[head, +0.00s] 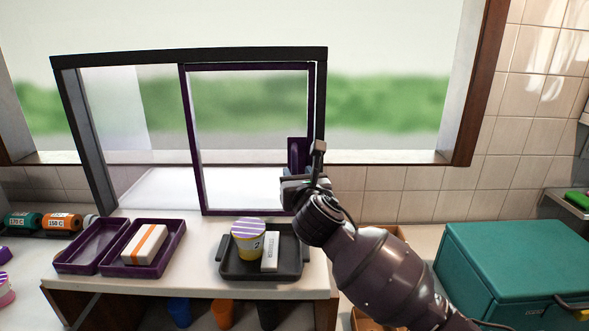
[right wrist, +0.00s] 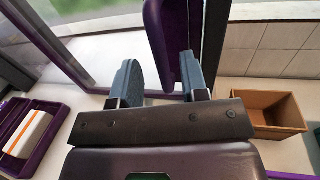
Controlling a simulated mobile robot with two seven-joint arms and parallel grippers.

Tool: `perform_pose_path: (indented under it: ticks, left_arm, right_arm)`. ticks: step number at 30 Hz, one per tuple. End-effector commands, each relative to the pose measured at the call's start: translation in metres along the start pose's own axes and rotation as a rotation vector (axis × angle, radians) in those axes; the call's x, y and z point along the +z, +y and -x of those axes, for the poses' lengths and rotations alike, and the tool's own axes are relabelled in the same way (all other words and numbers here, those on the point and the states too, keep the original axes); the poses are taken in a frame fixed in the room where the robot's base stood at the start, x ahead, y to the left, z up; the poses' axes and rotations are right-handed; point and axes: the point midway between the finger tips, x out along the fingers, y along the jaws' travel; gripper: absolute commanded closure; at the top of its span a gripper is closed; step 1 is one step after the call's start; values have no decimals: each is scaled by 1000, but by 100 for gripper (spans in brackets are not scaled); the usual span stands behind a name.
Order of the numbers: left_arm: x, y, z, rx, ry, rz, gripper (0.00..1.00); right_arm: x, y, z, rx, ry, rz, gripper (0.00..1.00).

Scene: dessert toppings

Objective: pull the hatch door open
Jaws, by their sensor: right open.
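The hatch has a dark outer frame (head: 190,54) standing on the counter. Its purple-framed clear door (head: 192,145) fills the right part of that frame. A purple handle (head: 297,153) stands upright at the door's right edge, and it also shows in the right wrist view (right wrist: 168,45). My right gripper (head: 300,185) is at the handle's lower end. In the right wrist view my gripper's fingers (right wrist: 160,80) are apart, with the handle just beyond and partly behind the right finger. I cannot tell whether they touch it. My left gripper is not in view.
A dark tray (head: 230,268) with a striped cup (head: 248,240) and a white block (head: 270,252) sits below the door. Purple trays (head: 75,262) are to its left. A teal box (head: 510,262) stands right of my arm, and a brown bin (right wrist: 262,112) is near my gripper.

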Motion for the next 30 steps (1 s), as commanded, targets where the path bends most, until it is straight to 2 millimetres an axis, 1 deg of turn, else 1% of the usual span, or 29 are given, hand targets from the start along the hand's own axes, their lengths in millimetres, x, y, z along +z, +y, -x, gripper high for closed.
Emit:
perform_pose_path:
  ticks: [3,9,15,23,30]
  left_arm:
    - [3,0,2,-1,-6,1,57]
    - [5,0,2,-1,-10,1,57]
    - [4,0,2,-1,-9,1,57]
    - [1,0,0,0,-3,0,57]
    - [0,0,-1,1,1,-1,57]
  right_arm:
    - [0,1,-16,0,1,-1,59]
    - [0,1,-34,1,1,-1,59]
    - [0,0,-41,1,0,-1,59]
    - [0,0,-41,1,0,-1,59]
    - [0,0,-41,1,0,-1,96]
